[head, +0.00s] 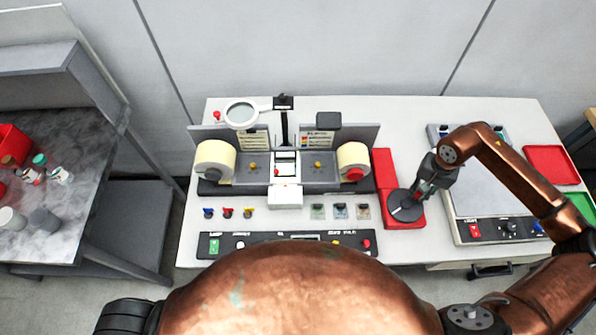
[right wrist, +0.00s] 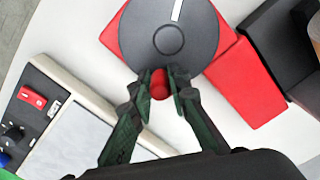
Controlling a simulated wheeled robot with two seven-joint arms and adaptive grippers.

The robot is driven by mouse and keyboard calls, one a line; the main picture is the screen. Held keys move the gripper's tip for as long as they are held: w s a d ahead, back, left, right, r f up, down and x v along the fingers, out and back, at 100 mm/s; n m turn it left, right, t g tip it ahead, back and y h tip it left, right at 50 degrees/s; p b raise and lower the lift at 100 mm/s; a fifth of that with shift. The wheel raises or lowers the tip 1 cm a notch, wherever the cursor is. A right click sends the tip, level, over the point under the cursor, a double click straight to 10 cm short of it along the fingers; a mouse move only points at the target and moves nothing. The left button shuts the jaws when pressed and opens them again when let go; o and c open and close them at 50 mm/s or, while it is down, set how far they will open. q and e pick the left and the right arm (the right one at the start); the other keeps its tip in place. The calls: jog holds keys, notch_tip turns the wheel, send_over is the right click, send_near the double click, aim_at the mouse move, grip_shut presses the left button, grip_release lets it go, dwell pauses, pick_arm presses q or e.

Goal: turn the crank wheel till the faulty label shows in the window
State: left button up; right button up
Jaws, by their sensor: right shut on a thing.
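The crank wheel (head: 406,205) is a dark grey disc on a red housing (head: 385,172) at the right end of the rewinder. In the right wrist view the wheel (right wrist: 176,25) shows a white radial mark and a round hub. My right gripper (head: 422,190) is at the wheel's right edge. In the right wrist view the right gripper (right wrist: 160,85) is shut on the wheel's red knob (right wrist: 159,88). The label window (head: 285,168) is in the middle of the rewinder, between two cream label rolls. The label in it is too small to read. My left gripper is not in view.
A magnifier (head: 241,113) stands over the rewinder's left part. A scale-like device (head: 488,200) is close to the right of the wheel. Red (head: 550,165) and green trays lie at the far right. A control strip (head: 280,244) runs along the front edge.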

jog(key=shift+a, duration=0.1)
dwell(0.7)
jog(key=o, duration=0.9)
jog(key=shift+r+p, duration=1.95)
jog(key=shift+r, duration=2.6)
jog(key=shift+f, duration=0.1)
